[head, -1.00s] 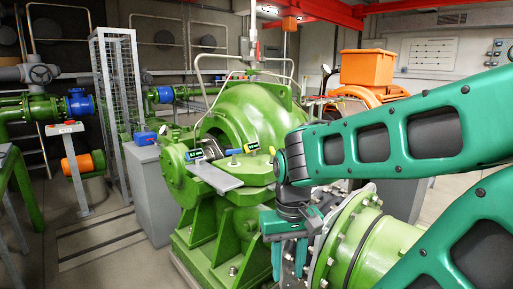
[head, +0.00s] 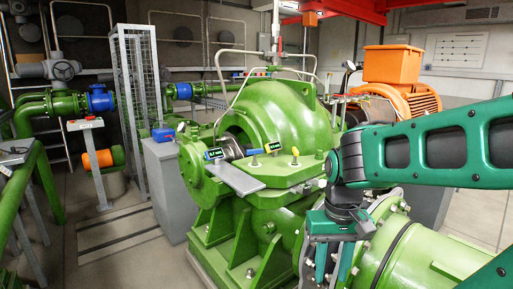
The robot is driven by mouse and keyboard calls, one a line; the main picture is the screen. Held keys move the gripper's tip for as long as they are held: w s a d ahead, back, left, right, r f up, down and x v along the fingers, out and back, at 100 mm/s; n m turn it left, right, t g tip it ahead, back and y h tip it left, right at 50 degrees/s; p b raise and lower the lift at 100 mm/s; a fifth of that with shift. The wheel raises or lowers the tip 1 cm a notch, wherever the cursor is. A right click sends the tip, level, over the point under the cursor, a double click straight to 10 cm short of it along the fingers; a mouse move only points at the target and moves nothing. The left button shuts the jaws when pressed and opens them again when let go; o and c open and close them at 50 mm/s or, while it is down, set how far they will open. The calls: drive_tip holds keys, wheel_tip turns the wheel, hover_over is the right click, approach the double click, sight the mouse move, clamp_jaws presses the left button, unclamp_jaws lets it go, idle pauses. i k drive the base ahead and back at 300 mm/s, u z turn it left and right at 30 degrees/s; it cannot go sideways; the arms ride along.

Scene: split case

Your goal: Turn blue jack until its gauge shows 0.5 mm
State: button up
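The blue jack (head: 254,158) stands upright on the green flange of the split pump case (head: 285,110). A small dark gauge display (head: 214,154) with a bluish edge is to its left; its digits look like 0.7 mm but are too small to be sure. A second display (head: 274,146) is to the jack's right, also hard to read. My gripper (head: 333,272) hangs pointing down, to the right of and nearer than the blue jack, well apart from it. Its two teal fingers are spread with nothing seen between them.
A yellow jack (head: 295,156) stands right of the blue one. A grey plate (head: 236,178) juts from the flange's left. A thin pipe (head: 222,75) arches over the case. A green bolted pipe (head: 415,255) lies beside my gripper.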

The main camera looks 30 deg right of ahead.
sight(258, 151)
drive_tip(key=i, duration=0.9)
drive_tip(key=u, duration=0.05)
